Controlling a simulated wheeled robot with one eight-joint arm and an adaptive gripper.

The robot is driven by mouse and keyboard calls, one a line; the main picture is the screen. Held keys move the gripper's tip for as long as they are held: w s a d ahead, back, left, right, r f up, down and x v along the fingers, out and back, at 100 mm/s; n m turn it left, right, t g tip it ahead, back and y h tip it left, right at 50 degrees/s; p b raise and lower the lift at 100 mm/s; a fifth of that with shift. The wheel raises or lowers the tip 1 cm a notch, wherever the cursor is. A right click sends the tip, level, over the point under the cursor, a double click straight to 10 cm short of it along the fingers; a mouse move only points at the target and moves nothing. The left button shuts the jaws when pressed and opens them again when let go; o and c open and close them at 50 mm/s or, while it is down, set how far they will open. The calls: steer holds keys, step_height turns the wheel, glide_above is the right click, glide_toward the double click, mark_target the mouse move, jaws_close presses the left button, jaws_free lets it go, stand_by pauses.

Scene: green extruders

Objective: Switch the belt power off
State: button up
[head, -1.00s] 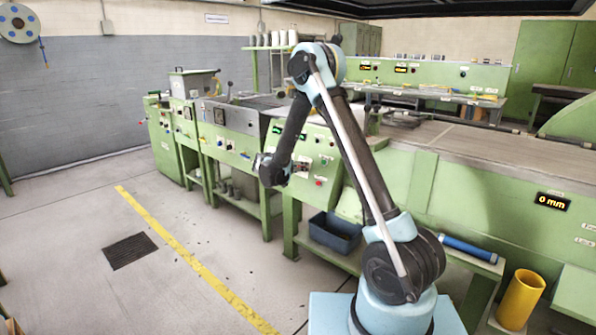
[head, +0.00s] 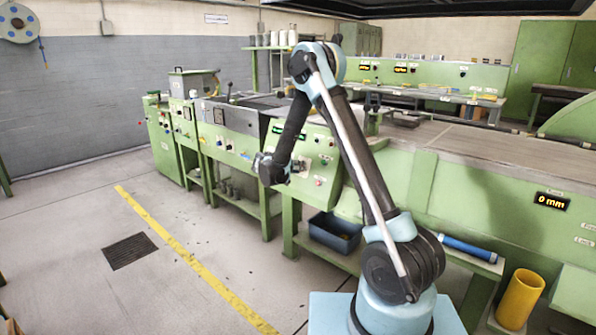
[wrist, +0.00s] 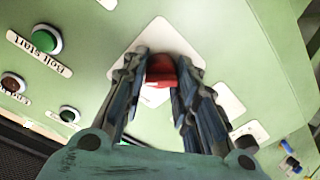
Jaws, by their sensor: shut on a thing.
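In the wrist view, my gripper (wrist: 160,80) is shut on a red knob (wrist: 160,70), one finger on each side of it. The knob sits on a white plate (wrist: 185,45) on the sloped green panel (wrist: 240,60). A green button (wrist: 45,40) labelled "Belt start" is to the left on the same panel. In the head view, my gripper (head: 299,166) is at the front of the green control panel (head: 322,155), and the knob is hidden there.
Another button (wrist: 12,83) and a green button (wrist: 69,114) are at the left of the wrist view. In the head view, a blue bin (head: 335,230) stands on the shelf below the panel. A yellow cylinder (head: 520,298) stands at the right. The floor at left is open.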

steer(key=n, duration=0.4)
steer(key=shift+w+a+n, duration=0.1)
steer(key=shift+a+n, duration=0.1)
steer(key=shift+n, duration=0.1)
steer(key=n, duration=0.4)
steer(key=shift+a+n+g, duration=0.1)
steer(key=shift+n+g, duration=0.2)
steer(key=o, duration=1)
steer(key=shift+f, duration=0.1)
steer(key=shift+o, duration=0.2)
steer(key=v, duration=1.2)
